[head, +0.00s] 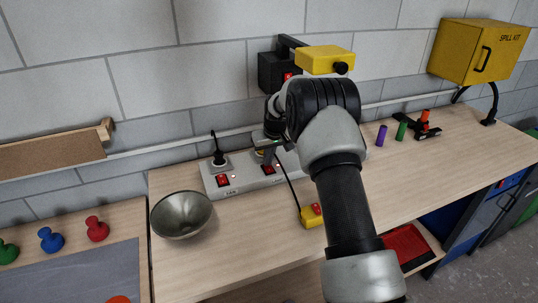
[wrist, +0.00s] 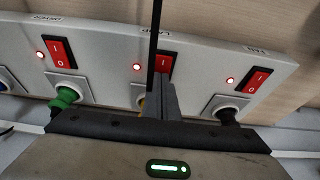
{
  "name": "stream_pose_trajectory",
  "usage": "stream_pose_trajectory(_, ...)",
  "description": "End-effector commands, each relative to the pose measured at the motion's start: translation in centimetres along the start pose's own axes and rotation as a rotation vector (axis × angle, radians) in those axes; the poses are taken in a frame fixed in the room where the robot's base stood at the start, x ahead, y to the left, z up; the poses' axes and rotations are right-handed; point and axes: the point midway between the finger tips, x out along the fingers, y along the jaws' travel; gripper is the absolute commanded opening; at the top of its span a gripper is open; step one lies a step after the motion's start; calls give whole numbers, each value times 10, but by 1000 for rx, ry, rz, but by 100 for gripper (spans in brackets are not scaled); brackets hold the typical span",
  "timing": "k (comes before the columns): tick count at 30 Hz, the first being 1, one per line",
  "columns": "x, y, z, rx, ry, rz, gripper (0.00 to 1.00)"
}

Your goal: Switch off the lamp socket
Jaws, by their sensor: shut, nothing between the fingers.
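A pale socket strip (head: 208,182) lies on the bench against the wall. The wrist view shows three red rocker switches, each with a lit red light. The right switch (wrist: 258,79) is by a label that seems to read FAN; the left switch (wrist: 58,51) has another label. My gripper (wrist: 161,88) is shut and empty, its fingertips at the middle switch's edge. I cannot tell whether they touch. In the head view my gripper (head: 267,158) is over the strip.
A metal bowl (head: 182,215) stands left in front of the strip. A yellow box with a red button (head: 312,216) lies on the bench, on a cord. Coloured cylinders (head: 382,135) stand to the right. Plugs, one green (wrist: 64,98), sit in the sockets.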

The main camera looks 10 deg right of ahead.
Motion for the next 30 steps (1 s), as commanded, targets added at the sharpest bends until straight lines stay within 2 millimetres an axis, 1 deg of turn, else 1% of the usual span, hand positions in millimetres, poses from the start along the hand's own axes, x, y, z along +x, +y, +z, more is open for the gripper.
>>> stream_pose_trajectory(8,0,0,0,0,0,0,0)
stream_pose_trajectory(13,12,0,3,1,1,0,0)
stream_pose_trajectory(14,6,0,1,1,1,0,0)
stream_pose_trajectory(22,7,0,4,1,-3,-1,0)
stream_pose_trajectory(30,5,0,17,1,-10,-1,0)
